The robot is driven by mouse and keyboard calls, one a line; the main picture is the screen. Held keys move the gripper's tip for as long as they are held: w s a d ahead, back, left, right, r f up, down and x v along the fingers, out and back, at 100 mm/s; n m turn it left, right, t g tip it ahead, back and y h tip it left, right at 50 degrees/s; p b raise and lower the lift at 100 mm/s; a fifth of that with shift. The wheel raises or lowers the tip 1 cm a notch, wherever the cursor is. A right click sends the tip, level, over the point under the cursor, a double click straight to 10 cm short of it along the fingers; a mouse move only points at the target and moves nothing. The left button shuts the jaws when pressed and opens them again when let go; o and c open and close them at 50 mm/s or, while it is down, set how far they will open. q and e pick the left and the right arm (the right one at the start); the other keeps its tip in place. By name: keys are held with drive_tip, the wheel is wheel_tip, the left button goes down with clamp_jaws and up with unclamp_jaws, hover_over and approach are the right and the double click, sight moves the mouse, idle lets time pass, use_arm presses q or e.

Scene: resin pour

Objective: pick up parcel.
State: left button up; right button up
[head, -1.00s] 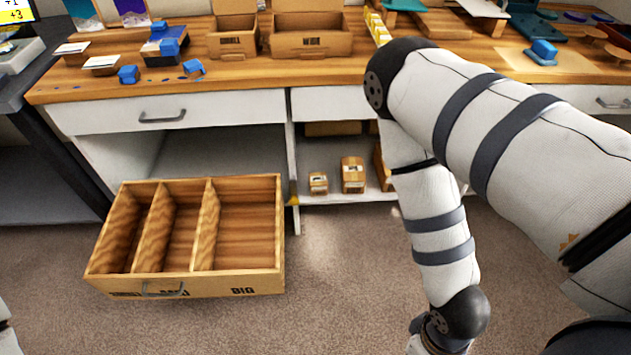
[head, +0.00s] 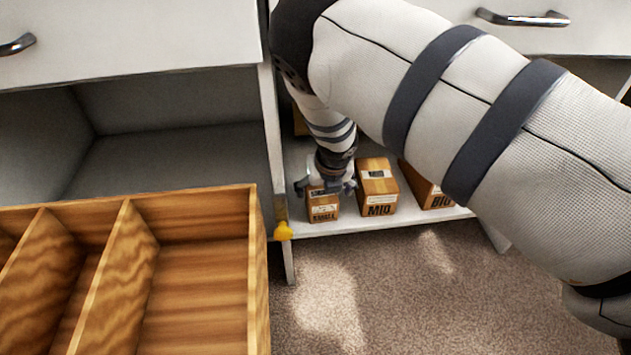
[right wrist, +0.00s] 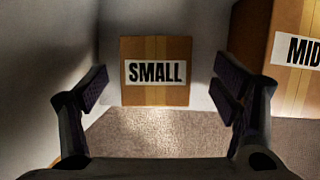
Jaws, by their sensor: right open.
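The small parcel (head: 323,206) is a brown cardboard box labelled SMALL on the low white shelf. In the right wrist view the small parcel (right wrist: 156,72) sits upright, centred between my fingers. My right gripper (head: 325,188) is over the parcel in the head view, with its fingers spread to either side. In its wrist view the right gripper (right wrist: 157,98) is open, with a gap between each finger and the box. The MID parcel (head: 377,187) stands just right of the small one. The BIG parcel (head: 428,186) is partly hidden behind my right arm. My left gripper is not visible.
A wooden drawer box with dividers (head: 258,285) stands at the left on the carpet. A white cabinet post (head: 268,120) with a yellow piece (head: 283,231) is left of the parcels. Closed drawers are above. The carpet in front of the shelf is clear.

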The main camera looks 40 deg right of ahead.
sight(320, 198)
drive_tip(key=shift+b+x, duration=0.45)
drive_tip(key=shift+x, duration=0.55)
drive_tip(key=b+x, duration=0.2)
drive_tip(key=x, duration=0.1)
drive_tip(key=b+x, duration=0.1)
drive_tip(key=shift+a+f, duration=0.25)
drive_tip(key=shift+r, duration=0.2)
drive_tip(key=c, duration=1.5)
